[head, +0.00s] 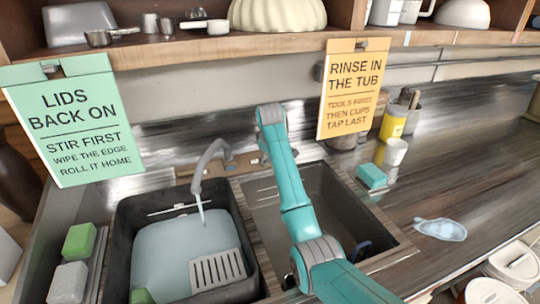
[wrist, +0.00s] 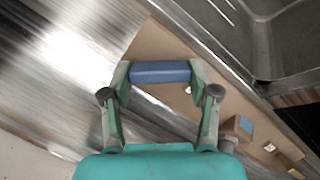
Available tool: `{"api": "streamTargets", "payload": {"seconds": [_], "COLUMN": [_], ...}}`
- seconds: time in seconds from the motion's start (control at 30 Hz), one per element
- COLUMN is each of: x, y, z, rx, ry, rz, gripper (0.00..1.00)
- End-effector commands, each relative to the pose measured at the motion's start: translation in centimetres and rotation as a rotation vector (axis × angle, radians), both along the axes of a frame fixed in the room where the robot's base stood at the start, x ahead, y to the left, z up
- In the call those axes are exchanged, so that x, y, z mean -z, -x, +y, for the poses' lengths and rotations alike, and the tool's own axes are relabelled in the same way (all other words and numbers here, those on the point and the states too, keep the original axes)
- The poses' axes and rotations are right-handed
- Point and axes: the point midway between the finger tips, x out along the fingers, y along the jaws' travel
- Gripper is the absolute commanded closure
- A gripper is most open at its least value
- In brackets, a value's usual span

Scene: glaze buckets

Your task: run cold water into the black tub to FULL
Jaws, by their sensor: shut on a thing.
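The black tub (head: 122,240) stands in the left basin in the head view and holds pale blue water (head: 165,250). A thin stream falls from the grey spout (head: 208,160) into it. A short white mark (head: 181,208) shows on the tub's back inner wall, above the water surface. A grey slotted rack (head: 217,270) sits at the tub's right side. In the wrist view my gripper (wrist: 160,76) is shut on a blue bar-shaped tap handle (wrist: 160,70) over a brown panel. My arm hides most of the gripper in the head view.
The right basin (head: 325,205) is mostly empty, with a dark blue thing (head: 362,248) inside. A teal sponge (head: 371,176), white cup (head: 396,151) and yellow bottle (head: 393,122) stand to the right. Two signs hang from the shelf (head: 180,44) above.

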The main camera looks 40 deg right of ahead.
Motion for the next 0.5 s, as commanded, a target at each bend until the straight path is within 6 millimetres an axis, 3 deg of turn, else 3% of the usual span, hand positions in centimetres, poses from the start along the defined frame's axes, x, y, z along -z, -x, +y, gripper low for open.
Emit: {"api": "streamTargets", "payload": {"seconds": [0.1,0.13,0.2,0.5], "x": [0.12,0.12,0.11,0.02], "y": [0.04,0.04,0.04,0.01], "z": [0.01,-0.01,0.0,0.01], "rx": [0.001,0.001,0.001,0.001], "ry": [-0.001,-0.001,-0.001,-0.001], "rz": [0.002,0.002,0.002,0.0], "gripper": [0.74,0.32,0.15,0.15]}}
